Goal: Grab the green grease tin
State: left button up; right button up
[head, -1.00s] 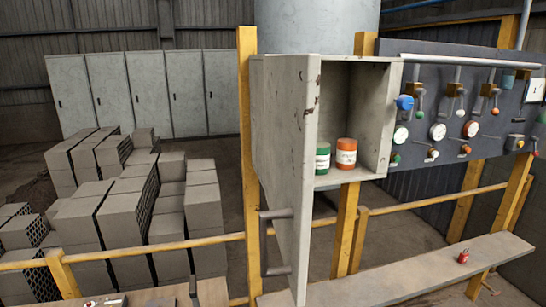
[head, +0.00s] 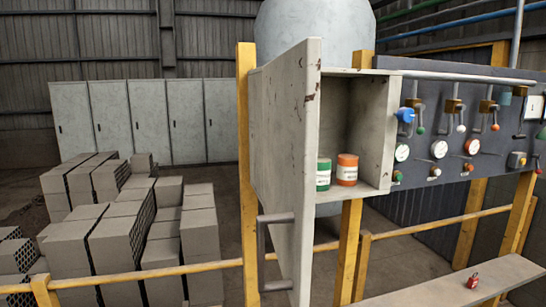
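The green grease tin (head: 323,175) stands upright on the floor of an open grey wall cabinet (head: 376,128). It has a white label, and its left side is partly hidden by the cabinet's open door. An orange tin (head: 347,169) with a white label stands just to its right. Neither of my grippers shows in the head view.
The cabinet door (head: 285,150) swings out toward me on the left, with a grey bar handle (head: 263,252). A control panel (head: 455,120) with knobs and gauges is at right. Yellow rails and a bench (head: 465,290) with a red padlock (head: 473,281) lie below. Stacked bricks (head: 110,235) stand left.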

aim_at(323, 164)
jog(key=u, duration=3.25)
jog(key=k, duration=0.45)
jog(key=z, duration=1.75)
jog(key=k, duration=0.5)
jog(key=z, duration=0.55)
